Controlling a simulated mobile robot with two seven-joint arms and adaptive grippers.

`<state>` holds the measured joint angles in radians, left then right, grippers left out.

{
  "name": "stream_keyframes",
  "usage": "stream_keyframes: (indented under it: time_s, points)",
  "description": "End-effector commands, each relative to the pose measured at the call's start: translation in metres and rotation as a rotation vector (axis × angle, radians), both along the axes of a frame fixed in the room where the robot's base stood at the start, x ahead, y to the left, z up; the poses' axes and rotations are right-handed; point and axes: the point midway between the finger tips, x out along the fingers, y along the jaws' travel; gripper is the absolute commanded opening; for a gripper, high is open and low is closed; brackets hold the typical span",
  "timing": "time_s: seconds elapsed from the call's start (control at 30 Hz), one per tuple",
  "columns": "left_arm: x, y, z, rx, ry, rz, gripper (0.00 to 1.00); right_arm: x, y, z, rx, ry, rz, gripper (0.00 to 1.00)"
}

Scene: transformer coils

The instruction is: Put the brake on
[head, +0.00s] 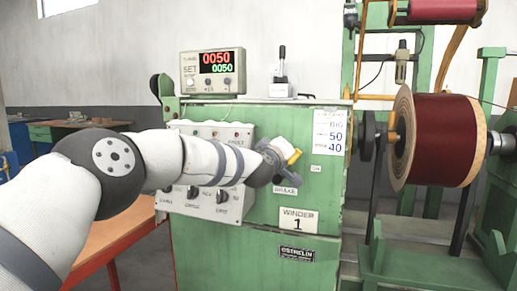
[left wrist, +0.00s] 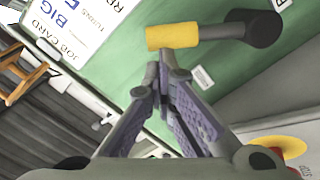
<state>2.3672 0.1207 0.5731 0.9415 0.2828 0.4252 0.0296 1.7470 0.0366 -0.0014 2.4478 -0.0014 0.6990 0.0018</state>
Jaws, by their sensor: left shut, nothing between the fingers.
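The brake lever's yellow handle (head: 295,157) shows on the green winder cabinet (head: 262,120), just above the BRAKE label (head: 286,190). In the left wrist view, the yellow handle (left wrist: 172,35) sits on a grey rod that runs right to a dark round pivot (left wrist: 255,28). My left gripper (left wrist: 170,62) is shut and empty, its tips just below the handle in that view. I cannot tell if they touch it. In the head view, my left gripper (head: 275,157) covers much of the lever. My right gripper is not in view.
A control panel with knobs (head: 222,205) is behind my left arm. A counter box (head: 212,72) and a black lever (head: 282,65) stand on top of the cabinet. A dark red wire coil (head: 440,140) is mounted at right. A yellow-ringed button (left wrist: 285,145) is near my gripper.

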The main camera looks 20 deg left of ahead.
Motion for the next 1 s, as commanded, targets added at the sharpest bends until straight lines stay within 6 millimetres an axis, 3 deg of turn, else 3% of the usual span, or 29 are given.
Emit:
stream_keyframes:
  time_s: [0.33, 1.0]
  points:
    - [-0.001, -0.022, -0.010, 0.243, -0.009, 0.000, 0.00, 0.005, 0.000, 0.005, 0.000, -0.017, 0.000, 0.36]
    - [-0.001, -0.031, -0.018, 0.234, -0.008, 0.002, 0.00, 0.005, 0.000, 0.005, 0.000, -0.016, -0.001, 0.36]
